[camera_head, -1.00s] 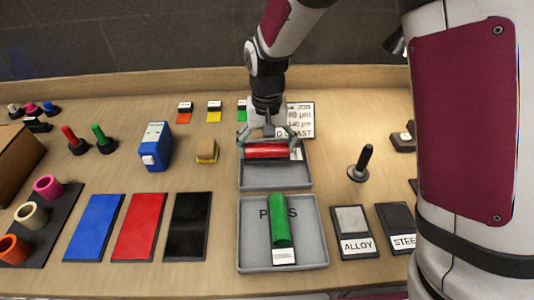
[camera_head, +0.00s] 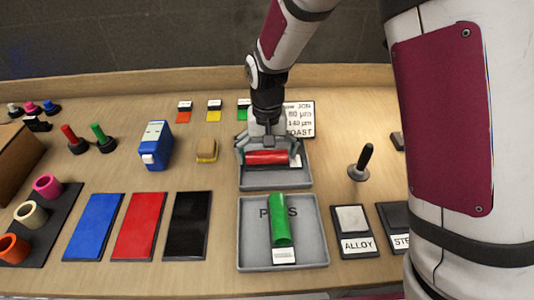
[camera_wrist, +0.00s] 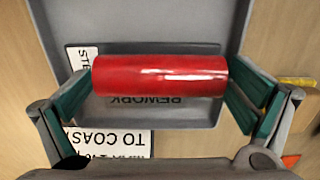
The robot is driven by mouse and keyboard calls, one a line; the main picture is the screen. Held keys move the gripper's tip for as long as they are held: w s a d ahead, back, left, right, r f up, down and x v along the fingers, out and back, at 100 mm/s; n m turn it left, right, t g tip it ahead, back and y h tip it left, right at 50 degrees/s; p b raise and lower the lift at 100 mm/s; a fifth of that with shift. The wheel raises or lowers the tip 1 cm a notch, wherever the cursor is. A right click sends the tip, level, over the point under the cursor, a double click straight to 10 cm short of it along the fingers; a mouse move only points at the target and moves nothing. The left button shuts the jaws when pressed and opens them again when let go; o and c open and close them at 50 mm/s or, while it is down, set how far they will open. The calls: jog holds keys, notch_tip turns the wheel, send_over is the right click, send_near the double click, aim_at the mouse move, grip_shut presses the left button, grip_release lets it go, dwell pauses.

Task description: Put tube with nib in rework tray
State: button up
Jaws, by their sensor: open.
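A red tube (camera_head: 268,157) lies across the far grey tray (camera_head: 275,179). In the wrist view the tray's label reads REWORK, and the red tube (camera_wrist: 160,75) lies over that label with a bright highlight on its side. My gripper (camera_head: 268,150) is over this tray, its fingers spread beyond the two ends of the tube. In the wrist view the green finger pads stand apart from the tube ends. A green tube (camera_head: 280,219) lies in the nearer grey tray (camera_head: 246,257), whose label is partly covered. No nib can be made out on either tube.
Blue (camera_head: 94,227), red (camera_head: 140,227) and black (camera_head: 186,227) panels lie left of the near tray. A dark upright handle (camera_head: 363,160) stands to the right, with an ALLOY block (camera_head: 354,231) nearer. A blue device (camera_head: 157,146) stands at left.

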aim_at(267, 152)
notch_tip(267, 152, up, 12)
jog(key=shift+r, duration=0.15)
dwell(0.3)
jog(key=s+d+r+t, duration=0.1)
jog(key=s+d+r, duration=0.4)
jog(key=d+r, duration=0.1)
jog(key=s+d+r+t, duration=0.1)
jog(key=s+d, duration=0.4)
jog(key=s, duration=0.5)
jog(key=s+d+r+t, duration=0.1)
jog(key=s+d, duration=0.4)
jog(key=s, duration=0.5)
jog(key=shift+s+d+r+t, duration=0.3)
jog(key=shift+d+r, duration=0.1)
jog(key=shift+r, duration=0.35)
jog(key=shift+r+p, duration=0.1)
jog(key=shift+p, duration=0.2)
notch_tip(267, 152, up, 3)
jog(key=shift+t+p, duration=0.3)
jog(key=shift+p, duration=0.8)
